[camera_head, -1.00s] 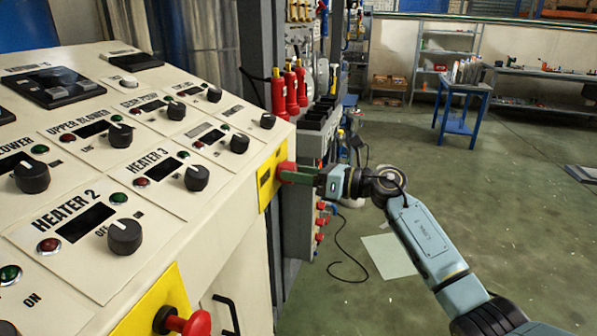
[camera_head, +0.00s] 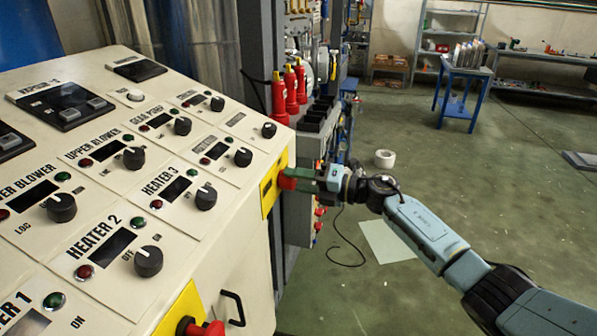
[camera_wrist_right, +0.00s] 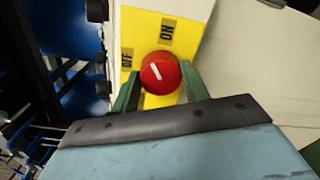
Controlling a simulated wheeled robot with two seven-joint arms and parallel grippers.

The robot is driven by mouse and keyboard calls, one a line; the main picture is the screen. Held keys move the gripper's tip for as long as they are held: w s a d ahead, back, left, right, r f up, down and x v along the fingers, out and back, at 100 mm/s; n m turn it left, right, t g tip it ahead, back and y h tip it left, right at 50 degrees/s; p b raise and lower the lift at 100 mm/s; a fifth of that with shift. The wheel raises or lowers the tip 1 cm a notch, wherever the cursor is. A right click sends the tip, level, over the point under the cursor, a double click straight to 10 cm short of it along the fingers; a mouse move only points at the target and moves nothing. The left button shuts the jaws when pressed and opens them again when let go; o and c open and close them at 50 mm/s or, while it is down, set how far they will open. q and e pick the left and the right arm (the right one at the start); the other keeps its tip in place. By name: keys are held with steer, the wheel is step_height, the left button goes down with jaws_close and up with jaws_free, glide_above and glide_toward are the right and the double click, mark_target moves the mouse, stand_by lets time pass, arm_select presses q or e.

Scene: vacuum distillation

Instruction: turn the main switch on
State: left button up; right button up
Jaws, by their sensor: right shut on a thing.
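The main switch is a red round knob (camera_wrist_right: 160,72) on a yellow plate (camera_wrist_right: 186,30) with OFF and ON labels in the right wrist view. The white mark on the knob is slanted, with its upper end towards the upper left, between the two labels. In the head view the red knob (camera_head: 287,180) is at the right end of the cream control panel, on its yellow plate (camera_head: 267,190). My right gripper (camera_head: 298,179) is shut on the knob, with its green fingers on either side of it. My left gripper is not in view.
The cream panel (camera_head: 110,250) carries several black knobs, lamps and displays. Another red knob (camera_head: 208,329) is at the bottom edge. Red bottles (camera_head: 279,98) stand behind the panel. A blue table (camera_head: 463,80) stands further back. The floor at right is largely clear.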

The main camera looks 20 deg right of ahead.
steer(key=shift+m+g+p, duration=0.3)
steer(key=shift+m+p, duration=1.6)
steer(key=shift+m, duration=1.5)
steer(key=shift+f, duration=0.1)
steer(key=o, duration=1)
steer(key=shift+d, duration=0.1)
steer(key=f+b+v, duration=0.1)
steer(key=v, duration=1.2)
steer(key=shift+d+r, duration=0.15)
steer(key=shift+r, duration=0.3)
